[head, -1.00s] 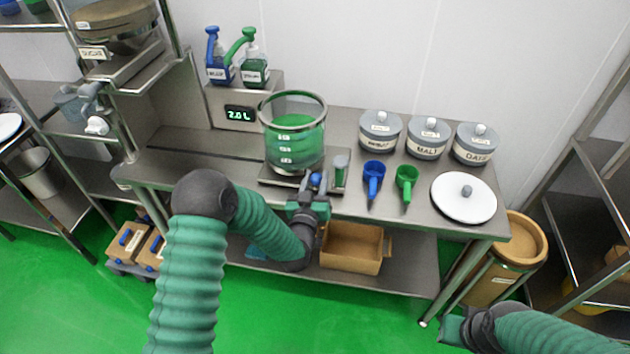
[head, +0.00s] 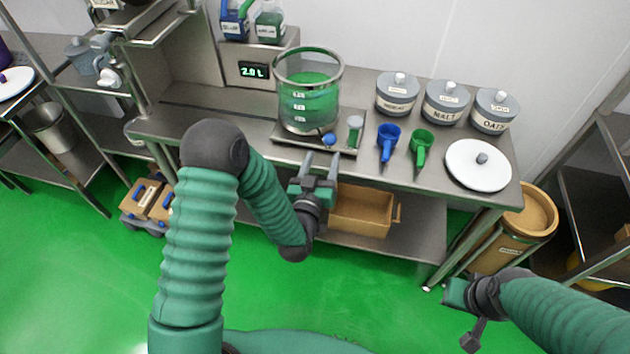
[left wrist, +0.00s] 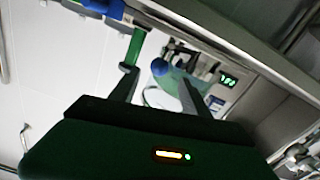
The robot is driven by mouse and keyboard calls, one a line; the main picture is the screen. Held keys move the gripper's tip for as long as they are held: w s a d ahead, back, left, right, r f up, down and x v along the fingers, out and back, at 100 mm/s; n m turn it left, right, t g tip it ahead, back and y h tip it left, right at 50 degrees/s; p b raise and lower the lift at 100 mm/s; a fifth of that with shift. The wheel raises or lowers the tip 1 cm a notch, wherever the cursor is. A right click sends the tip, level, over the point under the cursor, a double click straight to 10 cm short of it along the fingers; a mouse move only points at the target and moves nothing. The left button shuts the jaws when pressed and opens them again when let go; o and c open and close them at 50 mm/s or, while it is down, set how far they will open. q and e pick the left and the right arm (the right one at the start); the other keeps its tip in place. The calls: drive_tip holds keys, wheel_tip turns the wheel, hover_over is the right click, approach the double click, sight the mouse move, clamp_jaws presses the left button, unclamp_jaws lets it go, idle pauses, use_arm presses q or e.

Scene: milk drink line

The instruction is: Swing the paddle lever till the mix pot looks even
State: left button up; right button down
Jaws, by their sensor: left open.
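The mix pot (head: 308,112) is a clear glass vessel with a metal rim and green contents, standing on a steel base on the bench. The frames do not show clearly how even the contents are. A blue ball knob (head: 329,139), seemingly the paddle lever's end, sits low at the pot's front right. My left gripper (head: 321,160) is open and empty at the bench's front edge, its fingers pointing toward the knob, apart from it. Its open fingers also show in the left wrist view (left wrist: 158,82). My right gripper (head: 462,312) is at lower right, its jaws unclear.
A display box (head: 253,70) reading 2.0 L stands behind the pot. A green-capped cylinder (head: 354,130) stands right of the knob. Blue (head: 388,140) and green (head: 421,146) scoops, several lidded jars and a white lid (head: 478,165) lie further right. A brown bin (head: 360,212) is below.

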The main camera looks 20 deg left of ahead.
sight(329, 145)
use_arm(q)
drive_tip(key=s, duration=0.9)
drive_tip(key=shift+d, duration=0.3)
drive_tip(key=shift+w+d, duration=0.1)
drive_tip(key=w+m+p, duration=0.1)
drive_tip(key=w, duration=0.4)
drive_tip(key=w+m+p, duration=0.1)
drive_tip(key=w, duration=0.5)
drive_tip(key=w+a+m+y+p, duration=0.1)
drive_tip(key=w+p, duration=0.1)
drive_tip(key=w, duration=0.4)
drive_tip(key=shift+a+f+m, duration=0.1)
drive_tip(key=shift+m, duration=0.3)
clamp_jaws()
